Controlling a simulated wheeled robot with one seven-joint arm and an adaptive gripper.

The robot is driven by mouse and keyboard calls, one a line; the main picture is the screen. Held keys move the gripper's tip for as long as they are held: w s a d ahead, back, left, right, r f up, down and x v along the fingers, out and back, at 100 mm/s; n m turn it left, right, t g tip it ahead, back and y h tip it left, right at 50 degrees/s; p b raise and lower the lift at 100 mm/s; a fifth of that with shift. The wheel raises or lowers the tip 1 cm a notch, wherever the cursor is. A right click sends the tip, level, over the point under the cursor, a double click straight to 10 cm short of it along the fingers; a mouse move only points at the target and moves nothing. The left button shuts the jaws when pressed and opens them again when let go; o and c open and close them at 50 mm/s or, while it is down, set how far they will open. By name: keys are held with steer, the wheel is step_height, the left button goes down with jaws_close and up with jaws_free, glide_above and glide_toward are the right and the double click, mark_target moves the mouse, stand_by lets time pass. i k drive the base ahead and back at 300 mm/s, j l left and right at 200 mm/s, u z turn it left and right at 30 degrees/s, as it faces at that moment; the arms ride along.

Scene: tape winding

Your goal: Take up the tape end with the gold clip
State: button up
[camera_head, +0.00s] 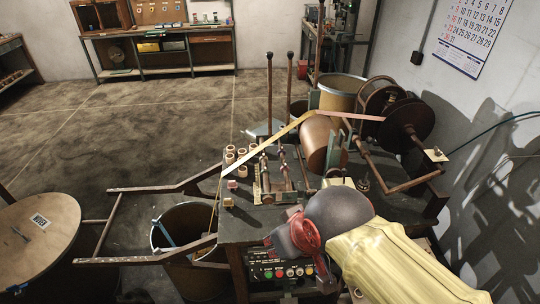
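A tan-orange tape (285,131) runs from the reel (407,122) at the right, over the brown drum (322,143), and down to the table's left edge. Its thin lower run (214,212) hangs past that edge towards a bucket (185,237). I cannot make out a gold clip for certain; the tape's lower end is too small to tell. My arm, with a yellow sleeve, comes in from the lower right over the table's front. My gripper (288,238) is at the arm's red and grey end, right of the hanging tape and apart from it. Its fingers cannot be made out.
The dark machine table (245,228) carries several small spools (230,157), small blocks (232,184), and two tall levers (290,85). A control box (285,270) with coloured buttons is at its front. A wooden frame (150,191) juts left. A round wooden top (40,235) stands far left.

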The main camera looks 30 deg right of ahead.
mark_target(227, 201)
steer(key=i+j+z, duration=0.5)
steer(key=j, duration=0.25)
steer(key=i+j+z, duration=0.2)
steer(key=j, duration=0.25)
